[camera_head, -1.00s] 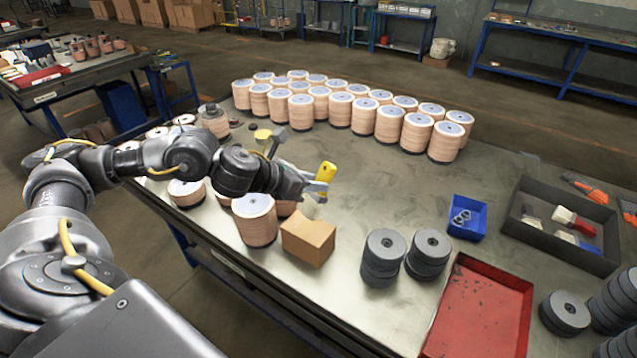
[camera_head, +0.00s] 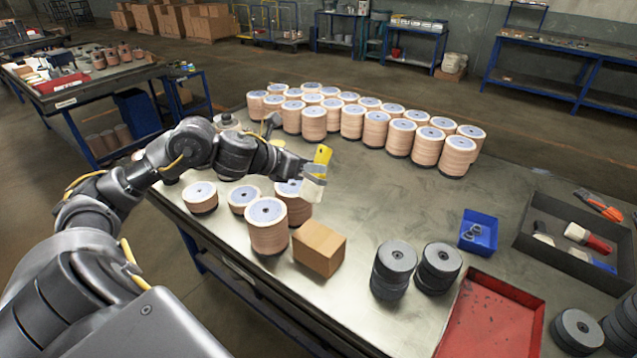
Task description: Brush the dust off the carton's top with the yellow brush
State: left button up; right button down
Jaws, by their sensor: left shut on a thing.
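The carton (camera_head: 319,248) is a small closed brown box standing on the metal workbench, beside the stacks of pale discs. My left gripper (camera_head: 312,172) is shut on the yellow brush (camera_head: 322,155). The yellow handle points up and the pale bristles (camera_head: 311,190) point down. The brush is above and behind the carton in the picture, with its bristles apart from the carton's top. Dust on the top is too small to make out. My right gripper is not in view.
Disc stacks (camera_head: 268,228) stand close left of the carton, and grey disc stacks (camera_head: 394,266) stand to its right. A red tray (camera_head: 492,318), a blue bin (camera_head: 478,232) and a dark tray (camera_head: 522,240) with brushes lie further right. The bench middle is clear.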

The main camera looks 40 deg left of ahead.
aim_at(306, 182)
pick_arm(q)
jog(key=shift+a+r, duration=0.25)
jog(key=shift+r, duration=0.15)
jog(key=shift+s+d+f, duration=0.15)
jog(key=shift+d+f, duration=0.1)
jog(key=shift+a+f+b, duration=0.1)
jog(key=shift+f+b, duration=1.65)
jog(key=shift+f, duration=0.8)
